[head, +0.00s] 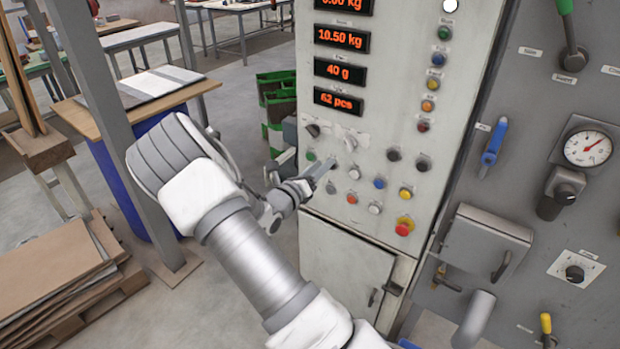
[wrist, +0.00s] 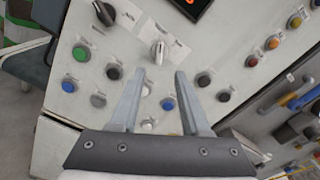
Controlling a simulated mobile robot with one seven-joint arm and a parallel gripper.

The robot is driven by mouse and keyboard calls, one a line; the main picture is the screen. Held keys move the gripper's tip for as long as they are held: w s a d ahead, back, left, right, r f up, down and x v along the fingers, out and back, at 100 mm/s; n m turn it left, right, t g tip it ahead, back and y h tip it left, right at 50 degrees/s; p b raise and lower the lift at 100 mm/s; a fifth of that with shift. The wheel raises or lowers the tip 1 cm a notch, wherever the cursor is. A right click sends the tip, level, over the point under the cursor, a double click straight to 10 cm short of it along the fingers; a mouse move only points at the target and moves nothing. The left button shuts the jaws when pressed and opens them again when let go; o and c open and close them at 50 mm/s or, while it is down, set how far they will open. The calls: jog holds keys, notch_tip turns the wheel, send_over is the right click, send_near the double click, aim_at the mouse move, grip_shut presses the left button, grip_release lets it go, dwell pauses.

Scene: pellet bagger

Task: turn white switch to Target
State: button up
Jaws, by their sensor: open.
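The white switch (head: 350,142) is a small rotary knob on the pale control panel, below the red number displays. In the wrist view the white switch (wrist: 159,52) sits on a light label plate, with its bar roughly upright in the picture. The lettering around it is too small to read. My gripper (head: 322,168) is in front of the panel, a little below and left of the switch in the head view. In the wrist view my gripper (wrist: 160,75) is open and empty, its fingertips just below the switch and apart from it.
A black rotary switch (wrist: 104,13) is to the left of the white one. A grey machine panel with a gauge (head: 588,148) stands at the right.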

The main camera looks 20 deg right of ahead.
jog(key=v, duration=0.5)
jog(key=shift+s, duration=0.1)
dwell(0.3)
jog(key=s+d+r+m+g+y, duration=0.1)
jog(key=s+r+m+g+y, duration=0.25)
jog(key=s+m, duration=0.5)
jog(key=s+r+m+g+y, duration=0.2)
jog(key=s+r+m+g, duration=0.25)
jog(key=s+m, duration=0.4)
jog(key=s+a+r+m+t+y, duration=0.2)
jog(key=s+a+r+m+y, duration=0.2)
jog(key=a, duration=0.4)
jog(key=s+a+r+m+t+y, duration=0.2)
jog(key=s+a+r+m+y, duration=0.3)
jog(key=s+a+m, duration=0.3)
jog(key=shift+s+m+t+y, duration=0.3)
jog(key=shift+m+y, duration=0.25)
jog(key=shift+m, duration=0.05)
